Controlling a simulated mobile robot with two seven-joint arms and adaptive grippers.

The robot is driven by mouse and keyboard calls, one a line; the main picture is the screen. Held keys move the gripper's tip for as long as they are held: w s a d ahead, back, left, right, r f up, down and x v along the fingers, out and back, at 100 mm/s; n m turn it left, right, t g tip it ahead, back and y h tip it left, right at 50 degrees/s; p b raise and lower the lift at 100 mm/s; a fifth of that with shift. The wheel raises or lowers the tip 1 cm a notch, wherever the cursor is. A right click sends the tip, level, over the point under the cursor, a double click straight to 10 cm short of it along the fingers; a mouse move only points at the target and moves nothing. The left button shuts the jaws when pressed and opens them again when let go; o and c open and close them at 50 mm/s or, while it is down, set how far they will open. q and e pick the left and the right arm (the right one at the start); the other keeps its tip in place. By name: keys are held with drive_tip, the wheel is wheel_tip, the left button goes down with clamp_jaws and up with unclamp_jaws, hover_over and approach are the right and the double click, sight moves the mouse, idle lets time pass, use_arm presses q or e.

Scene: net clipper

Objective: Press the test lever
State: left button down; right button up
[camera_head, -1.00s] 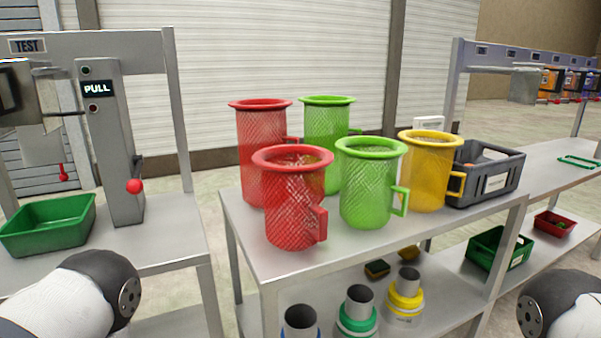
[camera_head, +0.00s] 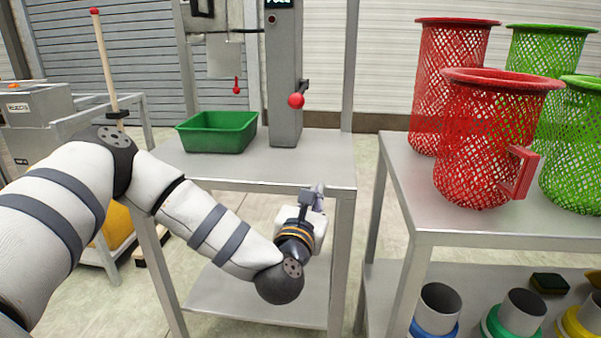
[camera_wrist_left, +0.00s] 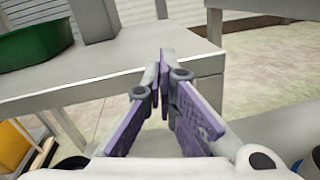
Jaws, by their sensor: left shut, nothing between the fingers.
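The test lever, a short dark arm with a red ball knob (camera_head: 296,101), sticks out from the grey post (camera_head: 284,75) of the test station. The post stands on a grey table (camera_head: 310,165). My left gripper (camera_head: 318,192) is in front of the table's front edge, below and to the right of the knob, and apart from it. In the left wrist view, its two purple-padded fingers (camera_wrist_left: 164,62) meet at the tips, shut and empty, pointing at the table's edge. The knob is not in the wrist view. My right gripper is not in view.
A green bin (camera_head: 217,132) sits left of the post, with a smaller red knob (camera_head: 236,90) hanging above it. Red mesh baskets (camera_head: 485,150) and green ones stand on the table at right. A gap of floor separates the two tables.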

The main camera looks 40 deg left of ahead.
use_arm(q)
drive_tip(key=a+r+n+y, duration=0.3)
drive_tip(key=a+r+n, duration=0.2)
drive_tip(key=shift+a+r+n+y, duration=0.15)
drive_tip(key=shift+r+n+y, duration=0.05)
drive_tip(key=shift+n+y, duration=0.1)
drive_tip(key=shift+w, duration=0.2)
drive_tip(key=r, duration=0.2)
hover_over(299, 171)
drive_tip(key=shift+f, duration=0.25)
drive_tip(key=r, duration=0.2)
drive_tip(key=r+p, duration=0.1)
drive_tip(key=r, duration=0.1)
drive_tip(key=shift+w+a, duration=0.1)
drive_tip(key=shift+a, duration=0.3)
